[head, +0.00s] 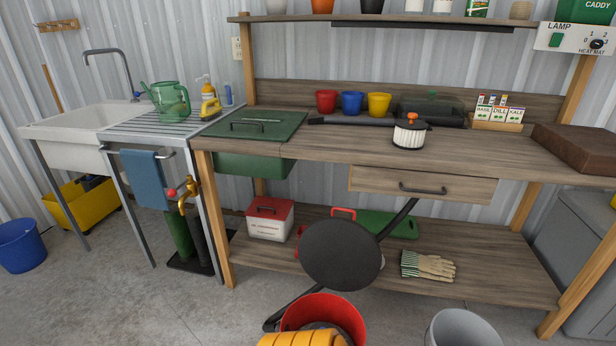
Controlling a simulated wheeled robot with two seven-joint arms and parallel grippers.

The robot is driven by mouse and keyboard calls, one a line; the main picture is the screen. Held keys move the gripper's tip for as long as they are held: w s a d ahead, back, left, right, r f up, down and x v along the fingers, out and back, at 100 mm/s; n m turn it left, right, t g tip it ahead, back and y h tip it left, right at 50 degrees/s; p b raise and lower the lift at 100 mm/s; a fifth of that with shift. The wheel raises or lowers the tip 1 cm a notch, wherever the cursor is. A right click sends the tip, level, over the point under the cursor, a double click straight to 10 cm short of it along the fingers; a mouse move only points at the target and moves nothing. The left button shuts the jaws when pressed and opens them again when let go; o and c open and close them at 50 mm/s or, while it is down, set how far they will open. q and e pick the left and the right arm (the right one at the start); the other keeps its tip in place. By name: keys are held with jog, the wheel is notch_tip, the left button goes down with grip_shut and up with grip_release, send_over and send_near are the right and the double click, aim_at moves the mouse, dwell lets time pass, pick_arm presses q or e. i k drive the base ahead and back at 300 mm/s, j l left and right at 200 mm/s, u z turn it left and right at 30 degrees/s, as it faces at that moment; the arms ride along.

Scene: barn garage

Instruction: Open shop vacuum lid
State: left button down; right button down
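The shop vacuum's red drum (352,314) is at the bottom middle of the head view, cut off by the lower edge. Its upper opening shows. A large black round disc (341,254), which looks like the lid, stands tilted up behind and above the drum, facing me. Whether a hinge joins them is hidden. A black bar (398,219) runs up to the right from behind the disc. A yellow-orange ribbed thing (305,339) overlaps the drum's front; I cannot tell what it is. Neither gripper is in view.
The workbench (480,150) and its lower shelf (490,276) are behind the vacuum. A grey bin (463,329) is right of the drum. A black tube (284,312) lies to its left. The left floor is mostly clear.

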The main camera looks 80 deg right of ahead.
aim_at(340, 255)
jog(key=i+l+z, duration=0.15)
jog(key=i+z, duration=0.6)
jog(key=z, duration=0.2)
jog(key=i+j+z, duration=0.2)
jog(key=i+z, duration=0.25)
jog(key=i+j+z, duration=0.25)
jog(key=z, duration=0.2)
jog(key=i+l+z, duration=0.1)
jog(key=z, duration=0.35)
jog(key=i+z, duration=0.3)
jog(key=z, duration=0.15)
jog(key=i+j+z, duration=0.1)
jog(key=z, duration=0.35)
jog(key=i+j+z, duration=0.15)
jog(key=z, duration=0.25)
jog(key=i+j+z, duration=0.2)
jog(key=z, duration=0.25)
jog(key=i, duration=0.05)
